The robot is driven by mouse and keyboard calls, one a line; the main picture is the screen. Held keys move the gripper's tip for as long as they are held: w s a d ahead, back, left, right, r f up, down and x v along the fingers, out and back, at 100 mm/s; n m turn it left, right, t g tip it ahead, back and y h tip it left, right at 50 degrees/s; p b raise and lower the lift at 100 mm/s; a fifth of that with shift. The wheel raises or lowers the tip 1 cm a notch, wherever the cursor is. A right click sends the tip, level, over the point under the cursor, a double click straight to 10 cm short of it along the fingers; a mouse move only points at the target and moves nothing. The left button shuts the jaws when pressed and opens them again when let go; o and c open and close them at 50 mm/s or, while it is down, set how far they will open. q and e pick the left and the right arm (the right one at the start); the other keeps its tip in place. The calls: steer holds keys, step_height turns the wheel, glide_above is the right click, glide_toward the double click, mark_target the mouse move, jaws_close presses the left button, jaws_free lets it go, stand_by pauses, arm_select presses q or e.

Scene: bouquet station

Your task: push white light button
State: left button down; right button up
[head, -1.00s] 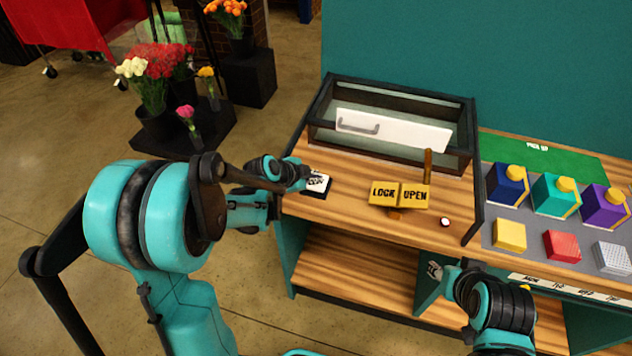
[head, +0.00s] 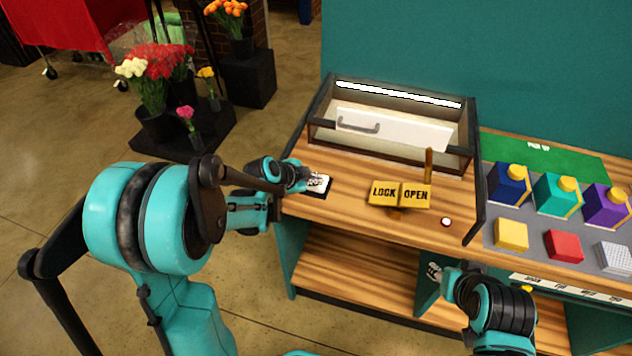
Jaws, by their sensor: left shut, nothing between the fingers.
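The white light button (head: 323,187) is a white pad on a black base, near the left end of the wooden counter. My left gripper (head: 311,181) is shut and empty, with its fingertips at the white pad, partly covering it; they appear to touch it. The light strip (head: 398,94) along the back top of the glass case is lit bright white. My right gripper (head: 435,271) is low in front of the counter, away from the button; its fingers are too small to read.
A LOCK/OPEN sign (head: 399,194) with an upright wooden handle stands mid-counter. A small round white button (head: 446,222) sits right of it. The glass case (head: 320,137) holds a white drawer-like panel with a handle (head: 358,124). Coloured boxes (head: 556,195) stand at right.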

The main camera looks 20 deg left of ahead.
arm_select(q)
steer(key=shift+r, duration=0.45)
steer(key=shift+p, duration=0.35)
step_height(320, 180, up, 6)
steer(key=p, duration=0.4)
